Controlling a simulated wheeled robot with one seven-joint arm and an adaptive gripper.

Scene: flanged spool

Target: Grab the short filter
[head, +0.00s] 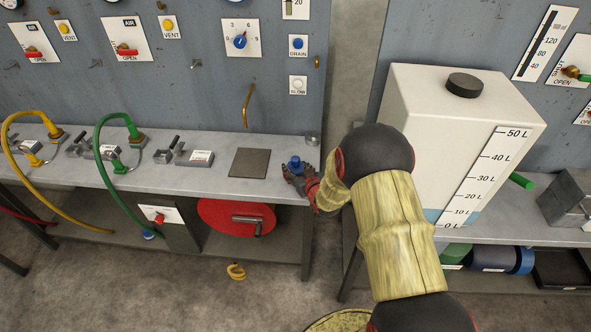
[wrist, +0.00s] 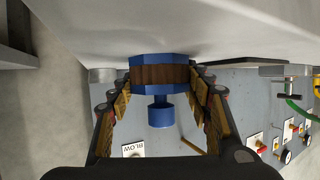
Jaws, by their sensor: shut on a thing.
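The short filter (wrist: 152,74) has blue faceted end caps, a brown ribbed middle and a narrower blue knob. In the wrist view it sits between the two fingers of my gripper (wrist: 158,84), which is shut on its sides. In the head view its blue top (head: 294,162) shows at the right end of the left bench, with my gripper (head: 298,178) around it. The fingers hide its lower part there. I cannot tell whether it still touches the bench.
A small grey cylinder (head: 313,139) stands just behind the filter on the bench (head: 213,184). A dark square plate (head: 249,163) lies to the left. The white tank (head: 440,130) stands close to the right of my arm. A gap separates the benches.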

